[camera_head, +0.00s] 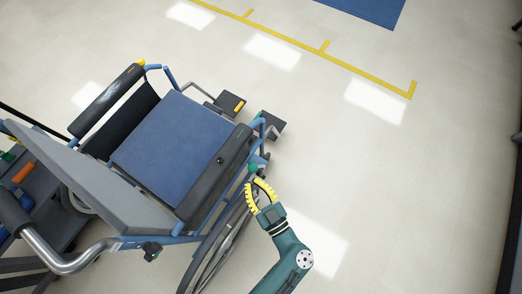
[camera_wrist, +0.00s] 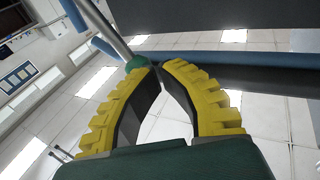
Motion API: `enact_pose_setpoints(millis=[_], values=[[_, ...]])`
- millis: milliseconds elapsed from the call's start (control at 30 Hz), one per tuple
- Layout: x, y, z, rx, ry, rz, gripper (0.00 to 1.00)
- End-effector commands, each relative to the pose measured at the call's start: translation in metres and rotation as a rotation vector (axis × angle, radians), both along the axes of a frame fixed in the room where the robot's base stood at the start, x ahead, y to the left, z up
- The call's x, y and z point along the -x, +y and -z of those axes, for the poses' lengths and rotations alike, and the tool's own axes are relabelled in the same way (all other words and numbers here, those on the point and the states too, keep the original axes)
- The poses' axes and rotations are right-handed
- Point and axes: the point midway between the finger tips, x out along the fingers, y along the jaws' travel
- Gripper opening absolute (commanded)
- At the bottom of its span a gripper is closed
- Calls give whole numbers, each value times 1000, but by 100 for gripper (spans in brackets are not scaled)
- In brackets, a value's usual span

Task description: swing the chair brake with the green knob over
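In the wrist view the green knob (camera_wrist: 137,63) sits at the end of a grey lever (camera_wrist: 108,30). My gripper (camera_head: 252,182) has yellow ribbed fingers bowed outward, with tips together just below the knob. In the wrist view my gripper (camera_wrist: 161,68) has nothing between its fingers. The knob is beside the left fingertip; I cannot tell whether they touch.
The armrest (camera_head: 222,165) and large wheel (camera_head: 215,250) are close to my gripper. Footrests (camera_head: 230,103) stick out at the front. A cart with coloured items (camera_head: 25,172) stands far left. Floor to the right is clear, with yellow tape (camera_head: 325,55) and a blue mat (camera_head: 370,8).

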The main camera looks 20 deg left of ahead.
Motion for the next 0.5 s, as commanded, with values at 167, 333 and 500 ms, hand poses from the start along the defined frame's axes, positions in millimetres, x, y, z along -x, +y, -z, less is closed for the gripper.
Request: enact_pose_setpoints(millis=[167,333,500], values=[[0,0,0,0,0,0,0],[-2,0,0,0,0,0,0],[-7,-1,0,0,0,-1,0]])
